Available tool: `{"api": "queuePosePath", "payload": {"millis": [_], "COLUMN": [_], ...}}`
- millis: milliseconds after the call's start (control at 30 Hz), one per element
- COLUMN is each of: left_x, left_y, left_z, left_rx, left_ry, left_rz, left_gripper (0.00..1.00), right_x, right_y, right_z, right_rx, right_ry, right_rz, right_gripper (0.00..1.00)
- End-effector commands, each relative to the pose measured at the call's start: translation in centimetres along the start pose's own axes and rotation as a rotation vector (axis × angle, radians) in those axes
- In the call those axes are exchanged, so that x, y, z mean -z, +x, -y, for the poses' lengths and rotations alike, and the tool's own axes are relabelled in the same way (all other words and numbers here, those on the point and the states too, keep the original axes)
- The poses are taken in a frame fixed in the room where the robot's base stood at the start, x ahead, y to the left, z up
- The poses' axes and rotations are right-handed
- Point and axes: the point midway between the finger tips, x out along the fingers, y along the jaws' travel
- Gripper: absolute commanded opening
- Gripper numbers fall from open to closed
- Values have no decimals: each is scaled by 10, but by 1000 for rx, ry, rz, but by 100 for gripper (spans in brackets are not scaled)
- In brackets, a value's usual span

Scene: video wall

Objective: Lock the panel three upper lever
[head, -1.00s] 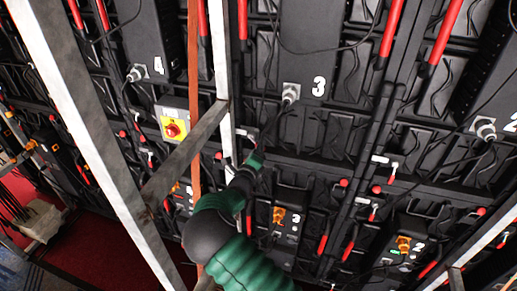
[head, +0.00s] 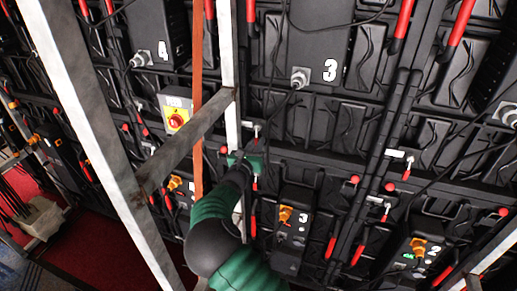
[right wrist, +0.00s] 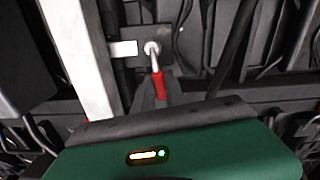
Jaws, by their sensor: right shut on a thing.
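The lever (right wrist: 156,80) has a red handle and a round metal pivot. In the right wrist view it hangs almost straight down from the pivot, beside a white plate. In the head view the lever (head: 256,131) shows small, left of and below the large white 3 on the panel (head: 330,70). My right gripper (right wrist: 155,98) is shut on the lower part of the red handle; the grip itself is partly hidden. In the head view my green and black right gripper (head: 246,156) is just below the lever. My left gripper is not in view.
A pale metal upright (head: 228,70) stands close left of my right gripper. A slanted crossbar (head: 185,143) and an orange strap (head: 197,100) are left of it. Cables hang across the panels. A control box (head: 292,222) marked 3 is to the lower right.

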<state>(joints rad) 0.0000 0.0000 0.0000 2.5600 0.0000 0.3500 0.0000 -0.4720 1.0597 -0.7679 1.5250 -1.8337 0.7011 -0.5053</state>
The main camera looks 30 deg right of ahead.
Motion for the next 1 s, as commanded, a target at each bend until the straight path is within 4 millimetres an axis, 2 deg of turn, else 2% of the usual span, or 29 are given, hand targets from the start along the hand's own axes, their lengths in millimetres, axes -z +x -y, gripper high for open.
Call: {"api": "queuePosePath", "payload": {"millis": [33,300,867,900,1000], "left_x": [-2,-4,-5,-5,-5], "left_y": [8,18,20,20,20], "left_z": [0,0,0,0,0], "left_rx": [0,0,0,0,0], "left_ry": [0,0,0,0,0], "left_rz": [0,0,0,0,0], "left_gripper": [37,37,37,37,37], "right_x": [10,9,7,7,6], "right_y": [0,-1,-2,-2,-2], "right_z": [-1,-7,-11,-11,-11], "right_rx": [2,0,-2,-3,-2], "right_ry": [27,137,171,171,171], "right_rz": [-12,-14,-16,-16,-12], "right_gripper": [0,0,0,18,31]}}
